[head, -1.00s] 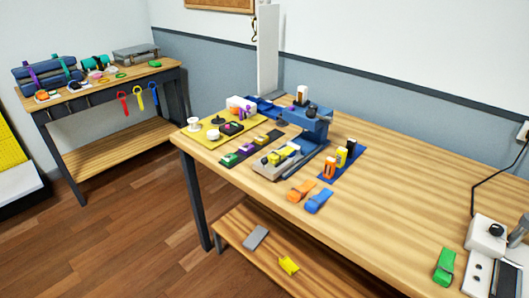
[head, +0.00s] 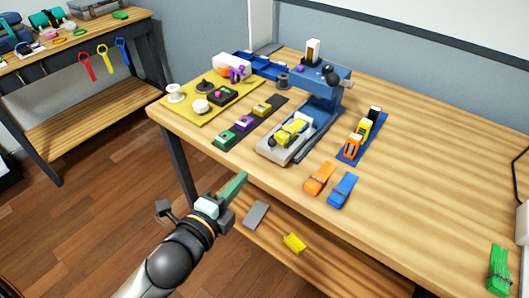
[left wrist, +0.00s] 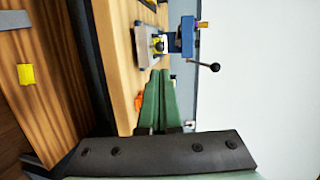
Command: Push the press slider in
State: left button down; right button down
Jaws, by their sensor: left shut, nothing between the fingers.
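The blue press (head: 322,92) stands on the table, with a black-knobbed lever at its head. Its pale grey slider (head: 272,147) sticks out toward the table's front edge, with a yellow-and-black piece (head: 290,132) lying on it. The press (left wrist: 187,38) and slider (left wrist: 143,50) also show in the left wrist view, beyond the fingertips. My left gripper (head: 242,176) is shut and empty, its green fingers together. It is off the table's front edge, nearer than the slider and apart from it. The fingers (left wrist: 158,75) also show in the left wrist view. My right gripper is out of view.
A yellow mat (head: 188,110) with spools and a dark strip (head: 228,138) with small blocks lie left of the slider. Orange (head: 319,178) and blue (head: 342,190) clips and a blue rack (head: 350,150) lie right. A lower shelf (head: 330,262) runs beneath. The table's right is mostly clear.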

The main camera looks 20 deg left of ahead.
pick_arm(q)
send_near(290, 130)
jog(key=shift+s+a+f, duration=0.2)
jog(key=shift+a+f, duration=0.1)
jog(key=shift+a, duration=0.3)
jog(key=shift+s+a+f, duration=0.2)
jog(key=shift+a+f, duration=0.05)
jog(key=shift+a, duration=0.3)
jog(key=w+d, duration=0.1)
jog(key=w, duration=0.2)
jog(key=w+d, duration=0.1)
jog(key=w, duration=0.3)
jog(key=w+d, duration=0.1)
jog(key=w, duration=0.2)
jog(key=shift+w+d+b, duration=0.25)
jog(key=shift+d+b, duration=0.1)
jog(key=shift+d, duration=0.05)
jog(key=shift+w+r, duration=0.1)
jog(key=shift+w, duration=0.05)
jog(key=shift+r, duration=0.25)
